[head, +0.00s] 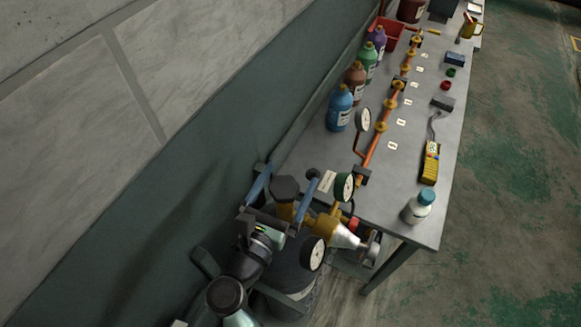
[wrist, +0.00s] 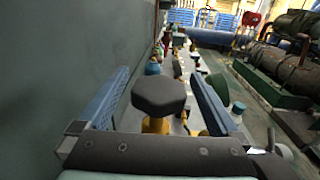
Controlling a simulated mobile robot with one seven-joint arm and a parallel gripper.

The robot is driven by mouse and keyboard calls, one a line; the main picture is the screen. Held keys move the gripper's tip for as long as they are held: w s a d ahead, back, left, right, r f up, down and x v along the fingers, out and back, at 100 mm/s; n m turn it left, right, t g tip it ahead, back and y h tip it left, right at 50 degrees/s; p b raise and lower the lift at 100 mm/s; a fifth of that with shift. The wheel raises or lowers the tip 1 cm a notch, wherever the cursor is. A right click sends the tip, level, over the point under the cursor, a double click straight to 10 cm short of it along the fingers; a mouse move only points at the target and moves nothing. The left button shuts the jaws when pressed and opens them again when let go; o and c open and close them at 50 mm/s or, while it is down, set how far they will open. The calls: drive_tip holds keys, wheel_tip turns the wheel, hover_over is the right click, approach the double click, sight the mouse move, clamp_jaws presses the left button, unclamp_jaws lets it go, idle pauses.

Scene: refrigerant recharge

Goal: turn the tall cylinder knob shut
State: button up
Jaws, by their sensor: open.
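The dark, many-sided knob (head: 285,187) sits on top of a brass valve (head: 284,211) at the near end of the bench. It shows large in the middle of the wrist view (wrist: 160,95). The tall cylinder (head: 287,272) stands below, mostly hidden by my arm and the fittings. My gripper (head: 289,174) is open, with one blue finger on each side of the knob. In the wrist view my gripper (wrist: 159,76) shows a gap between the knob and each finger, and the knob appears untouched.
White gauges (head: 313,253) and a silver-and-brass fitting (head: 335,232) crowd the right of the valve. The wall (head: 150,215) is close on the left. The bench (head: 415,150) holds bottles, a copper pipe (head: 382,125) and a yellow meter (head: 430,162). The floor at right is clear.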

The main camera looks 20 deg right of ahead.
drive_tip(key=shift+x, duration=0.8)
drive_tip(key=c, duration=1.4)
